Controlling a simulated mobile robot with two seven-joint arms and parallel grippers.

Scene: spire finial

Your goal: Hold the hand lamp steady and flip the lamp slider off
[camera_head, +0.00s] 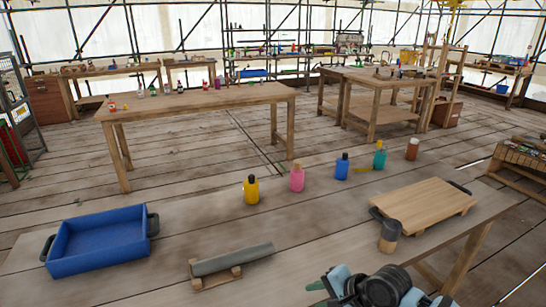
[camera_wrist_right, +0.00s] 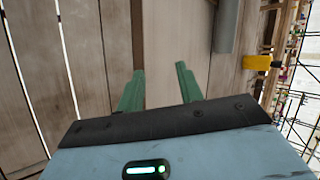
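A long grey cylinder (camera_head: 232,260) rests lengthwise on a small wooden cradle (camera_head: 217,279) near the front of the bench. It may be the hand lamp; I cannot make out a slider on it. It also shows, cut off, at the top of the right wrist view (camera_wrist_right: 226,25). My right gripper (camera_wrist_right: 160,70) is open and empty, its two green fingers apart over bare planks, with the cylinder off to one side. In the head view, my right arm is at the bottom edge, right of the cylinder, with green fingertips (camera_head: 318,292) partly showing. My left gripper is out of view.
A blue tray (camera_head: 60,268) stands at the left. Yellow (camera_head: 251,190), pink (camera_head: 297,178), blue (camera_head: 342,168), teal (camera_head: 380,157) and brown (camera_head: 412,149) bottles line the back edge. A wooden board (camera_head: 425,202) and a dark-topped jar (camera_head: 389,236) are at the right.

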